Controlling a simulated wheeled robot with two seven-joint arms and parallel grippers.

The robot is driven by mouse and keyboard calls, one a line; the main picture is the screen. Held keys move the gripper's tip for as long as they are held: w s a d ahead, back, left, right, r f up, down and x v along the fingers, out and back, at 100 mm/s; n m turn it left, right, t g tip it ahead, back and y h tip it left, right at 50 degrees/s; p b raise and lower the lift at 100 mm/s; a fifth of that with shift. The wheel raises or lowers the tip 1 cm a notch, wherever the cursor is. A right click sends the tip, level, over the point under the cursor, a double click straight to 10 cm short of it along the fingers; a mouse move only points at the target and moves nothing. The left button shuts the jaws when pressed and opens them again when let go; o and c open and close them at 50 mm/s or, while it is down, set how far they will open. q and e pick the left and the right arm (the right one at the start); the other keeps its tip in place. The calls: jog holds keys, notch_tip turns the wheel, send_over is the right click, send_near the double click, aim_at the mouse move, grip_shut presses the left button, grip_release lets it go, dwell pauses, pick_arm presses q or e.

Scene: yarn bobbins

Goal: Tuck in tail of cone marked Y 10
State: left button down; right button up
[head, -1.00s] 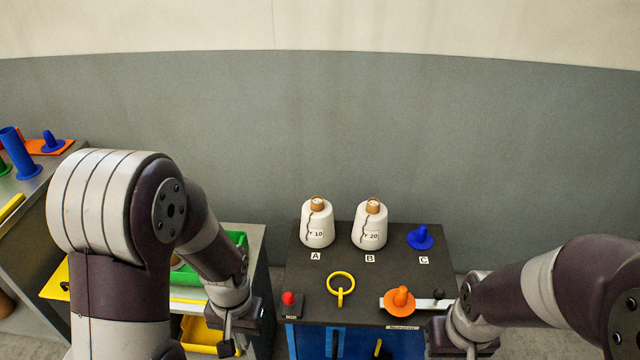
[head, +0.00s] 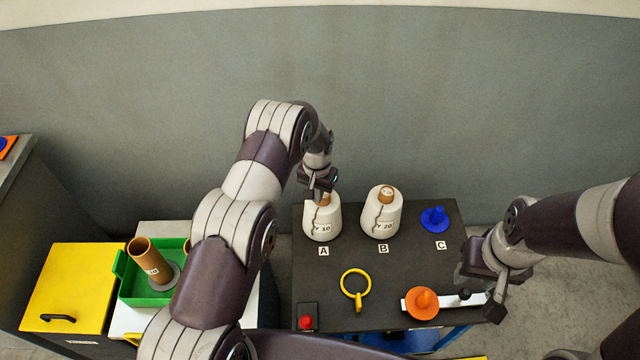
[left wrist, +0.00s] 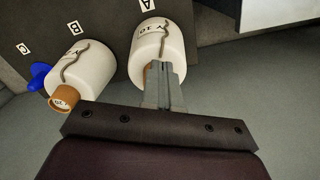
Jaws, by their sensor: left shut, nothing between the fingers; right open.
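The white cone marked Y 10 (head: 322,225) stands upright at label A on the dark table. It also shows in the left wrist view (left wrist: 146,45), with a dark yarn tail (left wrist: 163,42) running down its side. My left gripper (head: 322,196) is at the top of this cone, shut and empty. My right gripper (head: 492,292) is open at the table's right edge, beside the white strip, away from the cone.
The cone marked Y 20 (head: 380,218) stands close right at label B. A blue peg piece (head: 434,219) is at C. A yellow ring (head: 355,284), red button (head: 306,322) and orange piece (head: 422,303) are in front. A green bin (head: 135,287) holds a brown tube at left.

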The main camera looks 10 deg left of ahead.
aim_at(317, 211)
pick_arm(q)
jog(key=shift+w+a+f+b, duration=0.15)
jog(key=shift+f+b, duration=0.1)
jog(key=shift+f, duration=0.3)
jog(key=shift+a+f+b, duration=0.1)
jog(key=shift+f+b, duration=0.15)
jog(key=shift+f, duration=0.25)
jog(key=shift+d+f+b, duration=0.1)
jog(key=shift+f+b, duration=0.7)
jog(key=shift+f, duration=0.4)
jog(key=shift+f+b, duration=0.45)
jog(key=shift+f, duration=0.3)
jog(key=shift+r, duration=0.2)
jog(key=shift+f, duration=0.15)
jog(key=shift+f, duration=0.1)
notch_tip(317, 211, up, 9)
jog(key=p, duration=0.5)
